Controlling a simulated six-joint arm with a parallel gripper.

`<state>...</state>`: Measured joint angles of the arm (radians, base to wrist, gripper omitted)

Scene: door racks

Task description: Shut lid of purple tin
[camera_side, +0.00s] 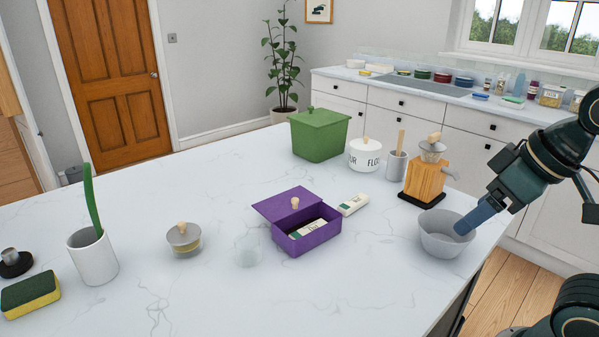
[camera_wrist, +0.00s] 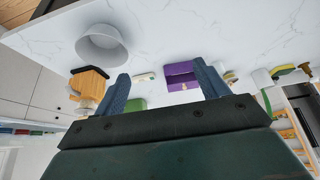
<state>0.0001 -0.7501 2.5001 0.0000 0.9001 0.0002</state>
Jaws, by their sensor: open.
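The purple tin (camera_side: 309,243) stands on the white worktop near the middle of the side view. Its purple lid (camera_side: 276,208) is open, lying back at a slant on the tin's far-left side, with a pale wooden knob (camera_side: 295,203) on it. A white packet (camera_side: 312,228) lies inside the tin. The tin also shows in the wrist view (camera_wrist: 180,75), small, between my fingers. My gripper (camera_side: 464,227) is well to the right of the tin, by the grey bowl, touching neither tin nor lid. In the wrist view its two blue fingers (camera_wrist: 161,72) are spread apart with nothing between them.
The grey bowl (camera_side: 446,238) and wooden grinder (camera_side: 427,179) stand on the right. A white packet (camera_side: 354,204) lies just right of the tin. A green box (camera_side: 320,136) and white jar (camera_side: 365,154) are behind. A glass (camera_side: 247,251) and lidded jar (camera_side: 184,241) stand left.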

